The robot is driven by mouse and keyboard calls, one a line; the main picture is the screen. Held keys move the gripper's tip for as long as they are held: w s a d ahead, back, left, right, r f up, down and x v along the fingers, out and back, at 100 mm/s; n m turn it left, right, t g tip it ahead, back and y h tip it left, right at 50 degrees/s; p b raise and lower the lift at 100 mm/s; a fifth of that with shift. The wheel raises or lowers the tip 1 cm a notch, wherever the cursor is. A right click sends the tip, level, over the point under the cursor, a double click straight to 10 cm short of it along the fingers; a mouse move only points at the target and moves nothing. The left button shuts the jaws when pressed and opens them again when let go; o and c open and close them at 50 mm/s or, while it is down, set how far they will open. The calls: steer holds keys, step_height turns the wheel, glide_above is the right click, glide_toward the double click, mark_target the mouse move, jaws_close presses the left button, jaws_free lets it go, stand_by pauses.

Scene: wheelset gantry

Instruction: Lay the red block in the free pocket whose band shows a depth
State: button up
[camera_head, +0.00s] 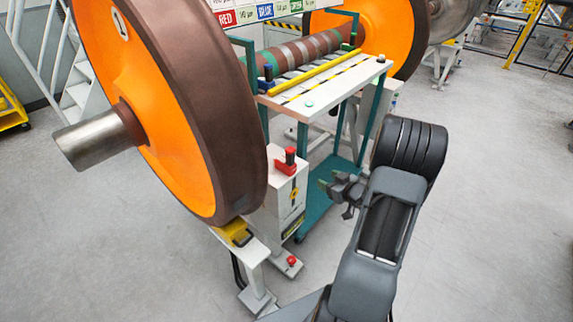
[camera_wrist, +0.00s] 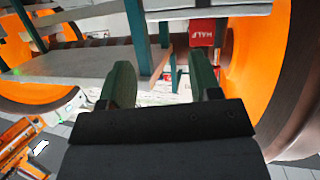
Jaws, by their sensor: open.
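A red block (camera_head: 286,163) with an upright red knob sits on top of a white pedestal (camera_head: 284,195) beside the near wheel. My gripper (camera_head: 337,196) is open and empty, to the right of the pedestal and lower than the tray-topped stand. In the wrist view, the gripper's two fingers stand apart (camera_wrist: 163,82) with nothing between them. A red face lettered "HALF" (camera_wrist: 202,33) shows beyond the right finger; I cannot tell what it belongs to. Sign boards (camera_head: 262,11) above the axle read RED, BLUE and GREEN with µm figures; the pockets and their bands are too small to read.
A white-topped teal stand (camera_head: 330,84) carries a yellow bar (camera_head: 312,74), a blue block (camera_head: 268,73) and a green piece. Large orange wheels (camera_head: 165,105) flank the axle (camera_head: 312,48). A yellow chock (camera_head: 236,233) lies under the near wheel. Floor at right is clear.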

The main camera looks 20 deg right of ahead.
mark_target(293, 156)
steer(key=w+a+r+y, duration=0.1)
steer(key=w+a+r, duration=0.1)
steer(key=w+a+r+n+t+y, duration=0.1)
steer(key=w+a+r+y, duration=0.1)
steer(key=w+a+r+n+t+y, duration=0.1)
steer(key=w+a, duration=0.1)
steer(key=a, duration=0.1)
steer(key=shift+w+r+y+p, duration=0.15)
steer(key=shift+r+y+p, duration=0.15)
steer(key=shift+r+y, duration=0.1)
steer(key=shift+p+x, duration=0.5)
steer(key=shift+x, duration=2.85)
steer(key=shift+d, duration=0.1)
jaws_close()
